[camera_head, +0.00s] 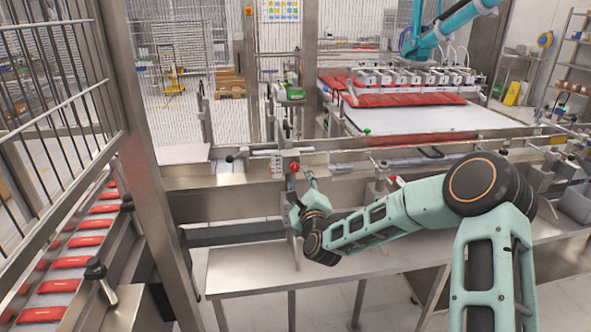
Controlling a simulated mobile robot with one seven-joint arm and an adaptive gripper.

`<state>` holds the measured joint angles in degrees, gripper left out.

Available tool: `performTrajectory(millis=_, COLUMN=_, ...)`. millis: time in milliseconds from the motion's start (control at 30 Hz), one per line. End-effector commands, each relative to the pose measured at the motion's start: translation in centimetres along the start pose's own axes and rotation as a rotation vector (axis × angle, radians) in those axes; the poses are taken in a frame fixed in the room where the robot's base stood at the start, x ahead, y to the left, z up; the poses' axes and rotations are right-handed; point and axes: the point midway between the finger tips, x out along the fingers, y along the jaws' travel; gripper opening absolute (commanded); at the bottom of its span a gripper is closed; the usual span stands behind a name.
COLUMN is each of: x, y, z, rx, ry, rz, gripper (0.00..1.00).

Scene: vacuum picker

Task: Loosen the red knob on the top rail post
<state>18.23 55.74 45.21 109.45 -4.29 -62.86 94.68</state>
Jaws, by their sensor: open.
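The red knob (293,167) sits on the face of a metal post (278,162), near the top rail (340,148), in the middle of the head view. My gripper (310,176) is just to the right of the knob and slightly below it. It is open, and its fingertips look small here. A small gap shows between the gripper and the knob in the picture; I cannot tell the distance in depth. My teal arm reaches in from the right, with its wrist below the knob.
A steel table (235,272) lies below the arm. A steel frame column (150,190) and a conveyor with red packs (88,241) stand at left. Behind the rail, a white belt (430,120) carries red packs under a suction picker (415,76). Grey bins (577,203) are at right.

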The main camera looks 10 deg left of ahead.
Motion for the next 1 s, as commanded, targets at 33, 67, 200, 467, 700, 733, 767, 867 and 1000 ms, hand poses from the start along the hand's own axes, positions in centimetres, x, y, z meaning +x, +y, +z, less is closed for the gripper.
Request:
performTrajectory(millis=33, x=0.9, y=-0.1, z=0.1, rx=0.001, ry=0.0, rz=0.0, gripper=0.42)
performTrajectory(millis=67, x=1.3, y=0.0, z=0.2, rx=0.0, ry=-0.001, rz=0.0, gripper=0.42)
performTrajectory(millis=200, x=3.5, y=0.0, z=0.1, rx=-0.001, ry=-0.001, rz=0.001, gripper=0.42)
performTrajectory(millis=467, x=6.4, y=0.1, z=0.1, rx=-0.001, ry=0.0, rz=0.002, gripper=0.42)
performTrajectory(millis=700, x=7.3, y=0.1, z=0.0, rx=-0.003, ry=-0.001, rz=0.003, gripper=0.42)
performTrajectory(millis=733, x=7.3, y=0.1, z=0.0, rx=-0.003, ry=-0.001, rz=0.003, gripper=0.42)
performTrajectory(millis=767, x=7.3, y=0.1, z=0.0, rx=-0.003, ry=-0.001, rz=0.003, gripper=0.42)
performTrajectory(millis=867, x=7.3, y=0.1, z=0.0, rx=-0.003, ry=0.0, rz=0.003, gripper=0.42)
performTrajectory(millis=1000, x=7.3, y=0.1, z=0.0, rx=-0.003, ry=0.0, rz=0.003, gripper=0.35)
